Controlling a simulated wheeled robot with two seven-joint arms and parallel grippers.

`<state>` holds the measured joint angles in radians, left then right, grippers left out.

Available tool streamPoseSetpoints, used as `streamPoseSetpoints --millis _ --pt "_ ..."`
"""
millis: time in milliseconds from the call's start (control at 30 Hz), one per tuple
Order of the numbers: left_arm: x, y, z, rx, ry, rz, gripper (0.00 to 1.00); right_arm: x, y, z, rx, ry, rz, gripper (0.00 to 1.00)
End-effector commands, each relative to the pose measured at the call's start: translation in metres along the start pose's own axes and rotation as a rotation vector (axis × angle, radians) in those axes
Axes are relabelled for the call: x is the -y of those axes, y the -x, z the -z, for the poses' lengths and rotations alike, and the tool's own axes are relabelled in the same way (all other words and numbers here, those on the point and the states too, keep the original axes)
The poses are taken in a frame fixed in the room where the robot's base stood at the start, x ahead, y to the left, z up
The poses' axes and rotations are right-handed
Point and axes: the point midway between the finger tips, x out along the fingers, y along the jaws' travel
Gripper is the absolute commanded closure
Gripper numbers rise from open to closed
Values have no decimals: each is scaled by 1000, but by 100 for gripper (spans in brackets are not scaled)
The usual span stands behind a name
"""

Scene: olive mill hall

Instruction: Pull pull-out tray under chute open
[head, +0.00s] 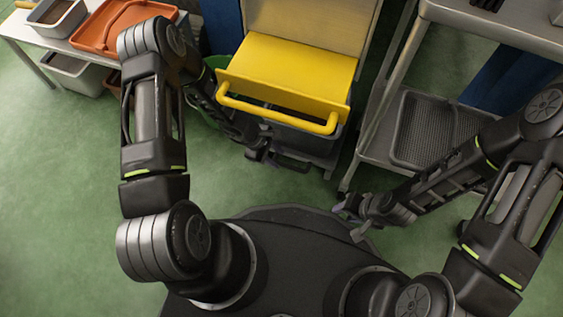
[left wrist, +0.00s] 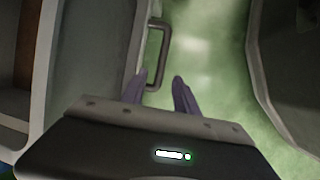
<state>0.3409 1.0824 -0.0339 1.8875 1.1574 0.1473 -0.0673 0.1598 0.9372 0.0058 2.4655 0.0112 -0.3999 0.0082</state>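The pull-out tray (head: 312,146) is a dark grey box under the yellow chute (head: 290,72), which hides most of it. The tray's dark bar handle (head: 292,164) faces me; the left wrist view shows a bracket-shaped handle (left wrist: 165,42) on a grey wall. My left gripper (head: 270,157) is beside the handle at its left end. My right gripper (head: 346,220) is open and empty, low and right of the tray.
A yellow bar (head: 278,113) juts out above the tray. A grey shelf cart (head: 397,95) with a ribbed tray (head: 424,130) stands close on the right. A table with an orange tray (head: 112,25) is at the far left. Green floor is clear at left.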

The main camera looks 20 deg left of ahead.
Motion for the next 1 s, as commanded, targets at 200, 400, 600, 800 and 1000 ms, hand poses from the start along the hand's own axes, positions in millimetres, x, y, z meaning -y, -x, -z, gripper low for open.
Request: streamPoseSetpoints --millis 200,400,600,800,1000 --pt "1 -37 1 0 -1 2 64 -6 -18 2 -6 -2 1 64" --pt "0 -47 0 0 0 0 64 -7 -20 3 -7 -2 3 64" --pt "0 -46 0 0 0 0 64 -7 -20 3 -7 -2 3 64" --pt "0 -46 0 0 0 0 78 -7 -20 3 -6 -2 3 64" --pt "0 -46 0 0 0 0 94 -7 -20 2 -6 -2 3 64"
